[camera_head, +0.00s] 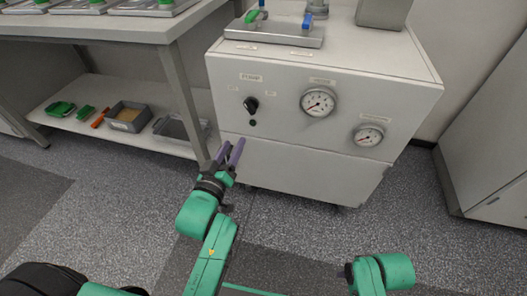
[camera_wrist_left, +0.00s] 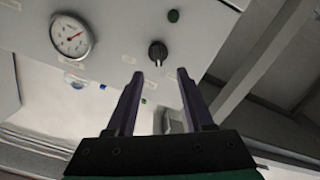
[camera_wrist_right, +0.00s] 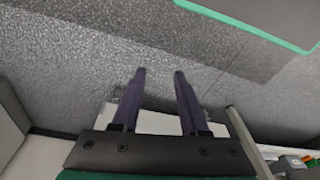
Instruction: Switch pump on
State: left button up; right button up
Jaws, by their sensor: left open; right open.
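The pump switch is a black rotary knob (camera_head: 250,104) on the upper left of the white cabinet's front panel (camera_head: 290,148). A small dark round button or lamp (camera_head: 252,123) sits just below it. My left gripper (camera_head: 229,148) is open and empty, below and left of the knob and apart from it. In the left wrist view the knob (camera_wrist_left: 157,52) shows beyond and between the two fingertips (camera_wrist_left: 160,73). My right gripper (camera_wrist_right: 160,72) is open and empty, pointed at the grey floor. In the head view only part of the right arm shows at the lower right.
Two round gauges (camera_head: 318,102) (camera_head: 368,136) are on the panel right of the knob. A metal tray with green and blue valve handles (camera_head: 275,32) stands on the cabinet top. A table with a lower shelf (camera_head: 90,118) is at left. The floor in front is clear.

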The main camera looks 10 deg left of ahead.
pick_arm(q)
jog(key=r, duration=0.2)
jog(key=b, duration=0.2)
send_near(248, 109)
jog(key=shift+t, duration=0.3)
jog(key=w, duration=0.5)
jog(key=shift+d+f, duration=0.2)
jog(key=shift+d, duration=0.05)
jog(key=w, duration=0.3)
jog(key=shift+w+d, duration=0.1)
jog(key=shift+w, duration=0.45)
grip_shut()
pick_arm(e)
jog(key=r, duration=0.1)
jog(key=a+r, duration=0.1)
jog(key=a+r+t, duration=0.1)
jog(key=shift+w+a+n+y, duration=0.1)
jog(key=shift+w+n+y, duration=0.2)
jog(key=shift+w+y, duration=0.1)
